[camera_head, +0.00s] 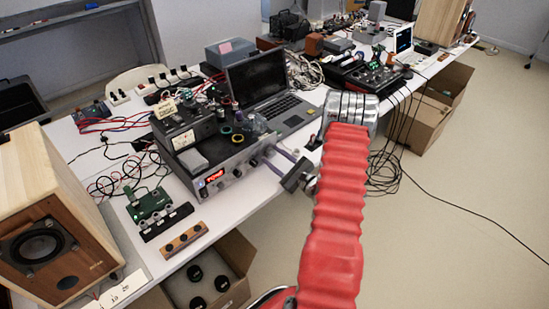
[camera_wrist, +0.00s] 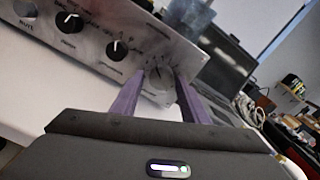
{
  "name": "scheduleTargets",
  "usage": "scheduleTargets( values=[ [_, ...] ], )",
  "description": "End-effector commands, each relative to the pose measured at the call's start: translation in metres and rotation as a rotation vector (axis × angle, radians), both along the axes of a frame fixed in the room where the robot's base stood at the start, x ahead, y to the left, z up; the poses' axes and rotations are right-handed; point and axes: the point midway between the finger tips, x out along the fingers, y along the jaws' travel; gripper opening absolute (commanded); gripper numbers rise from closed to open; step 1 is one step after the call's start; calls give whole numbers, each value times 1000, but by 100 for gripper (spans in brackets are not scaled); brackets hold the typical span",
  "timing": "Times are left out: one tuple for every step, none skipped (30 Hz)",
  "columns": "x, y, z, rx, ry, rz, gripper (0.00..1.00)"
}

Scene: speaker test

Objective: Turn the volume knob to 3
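The grey amplifier-like unit (camera_head: 222,172) stands on the table with a red lit display on its front panel. In the wrist view its front panel (camera_wrist: 100,68) runs tilted across the upper left. In the head view my gripper (camera_head: 274,161) is at the panel's right end.
Two black knobs with white marks, one nearer (camera_wrist: 118,49) and one farther (camera_wrist: 70,22), are left of the silver knob. A laptop (camera_head: 262,85) stands behind the unit. A wooden speaker (camera_head: 45,215) is at the left. Cables (camera_head: 385,170) hang at the table edge.

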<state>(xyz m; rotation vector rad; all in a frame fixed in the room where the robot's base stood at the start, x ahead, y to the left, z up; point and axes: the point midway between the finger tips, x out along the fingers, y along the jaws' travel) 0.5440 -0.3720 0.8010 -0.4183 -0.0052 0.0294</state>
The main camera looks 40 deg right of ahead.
Motion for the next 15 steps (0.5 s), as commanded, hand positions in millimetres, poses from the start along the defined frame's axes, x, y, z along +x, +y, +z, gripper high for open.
scheduleTargets(
  values=[
    [0, 0, 0, 0, 0, 0, 45],
    [0, 0, 0, -1, 0, -1, 47],
    [0, 0, 0, -1, 0, -1, 48],
    [0, 0, 0, -1, 0, -1, 48],
    [0, -1, 0, -1, 0, -1, 48],
    [0, -1, 0, -1, 0, -1, 48],
    [0, -1, 0, -1, 0, -1, 48],
    [0, -1, 0, -1, 0, -1, 48],
    [0, -1, 0, -1, 0, -1, 48],
    [-1, -1, 0, -1, 0, -1, 48],
    [-1, -1, 0, -1, -1, -2, 48],
    [-3, -1, 0, -1, -1, -2, 48],
    [-4, -1, 0, -1, -1, -2, 48],
    [-6, -1, 0, -1, -1, -2, 48],
    [-9, -1, 0, -1, 0, -2, 48]
  ],
)
